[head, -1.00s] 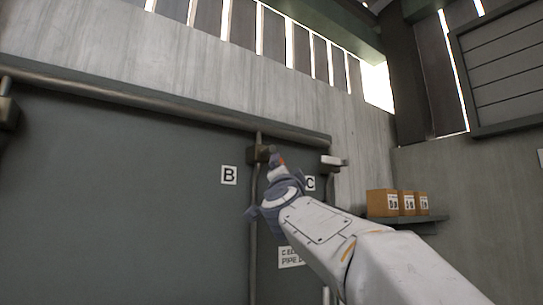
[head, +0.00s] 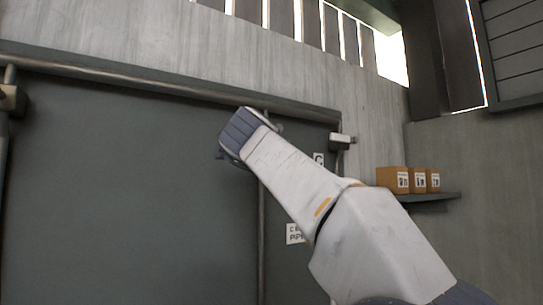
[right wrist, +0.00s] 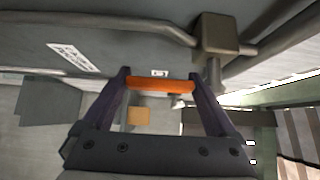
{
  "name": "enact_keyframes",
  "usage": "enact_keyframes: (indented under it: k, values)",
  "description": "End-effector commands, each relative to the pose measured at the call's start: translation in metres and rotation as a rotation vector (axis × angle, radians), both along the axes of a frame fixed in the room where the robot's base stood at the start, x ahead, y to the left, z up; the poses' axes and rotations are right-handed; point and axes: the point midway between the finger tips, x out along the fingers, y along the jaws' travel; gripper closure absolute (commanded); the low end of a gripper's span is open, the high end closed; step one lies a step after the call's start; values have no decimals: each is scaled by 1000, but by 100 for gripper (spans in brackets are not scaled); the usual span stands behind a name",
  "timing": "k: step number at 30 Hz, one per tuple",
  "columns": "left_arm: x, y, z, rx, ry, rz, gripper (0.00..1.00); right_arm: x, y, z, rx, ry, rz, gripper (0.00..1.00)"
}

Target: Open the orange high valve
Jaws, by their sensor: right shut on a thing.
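The orange valve handle (right wrist: 160,86) shows in the right wrist view as a short bar between the two fingers. My right gripper (right wrist: 159,80) is shut on it, with one dark finger at each end of the bar. In the head view my right arm rises from the lower right to the upper part of the grey panel. Its wrist hides the fingers, the orange handle and the valve body there. My left gripper is in neither view.
A pipe (head: 150,82) runs along the panel's top. A grey fitting (head: 341,141) sits at its right end. Another block (right wrist: 215,36) shows on a pipe in the wrist view. Cardboard boxes (head: 393,181) stand on a wall shelf (head: 430,196) at right.

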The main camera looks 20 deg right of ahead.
Motion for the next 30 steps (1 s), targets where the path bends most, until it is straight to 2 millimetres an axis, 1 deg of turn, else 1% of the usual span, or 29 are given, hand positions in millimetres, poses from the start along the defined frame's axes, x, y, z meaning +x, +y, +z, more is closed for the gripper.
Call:
enact_keyframes:
  k: [4,15,16,17,25,28,30]
  values:
    - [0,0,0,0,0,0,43,-3,-6,0,23,3,-12,100]
    - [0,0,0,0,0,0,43,-3,-8,0,29,5,-14,100]
    - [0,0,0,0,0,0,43,-3,-8,0,29,5,-14,4]
    - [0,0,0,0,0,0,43,-3,-8,0,29,5,-14,0]
    - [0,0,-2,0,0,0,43,-4,-6,-1,24,5,-11,0]
    - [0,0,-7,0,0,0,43,-12,-1,-2,25,3,-10,0]
    - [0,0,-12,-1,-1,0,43,-22,5,-3,26,3,-7,0]
